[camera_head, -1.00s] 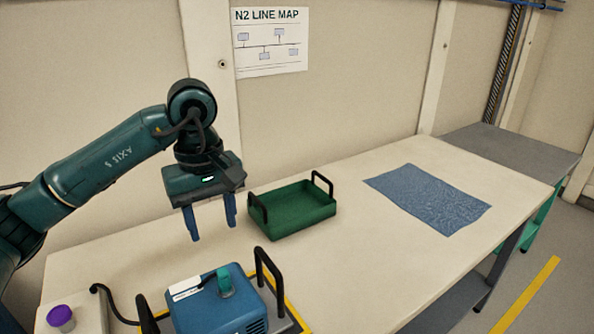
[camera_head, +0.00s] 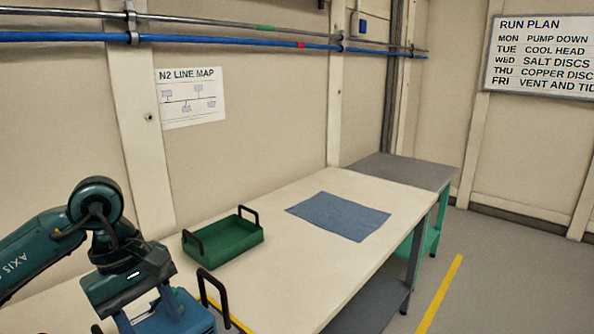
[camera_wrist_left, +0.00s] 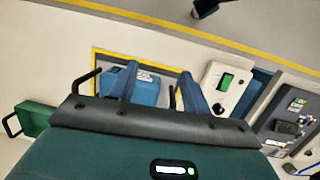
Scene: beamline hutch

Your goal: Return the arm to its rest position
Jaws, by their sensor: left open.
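My left arm comes in from the left in the head view. My right gripper is out of view.
A green tray (camera_head: 228,243) with black handles and a blue mat (camera_head: 338,216) lie on the pale table (camera_head: 300,270). A grey side table (camera_head: 405,170) stands behind. Table around the mat is clear.

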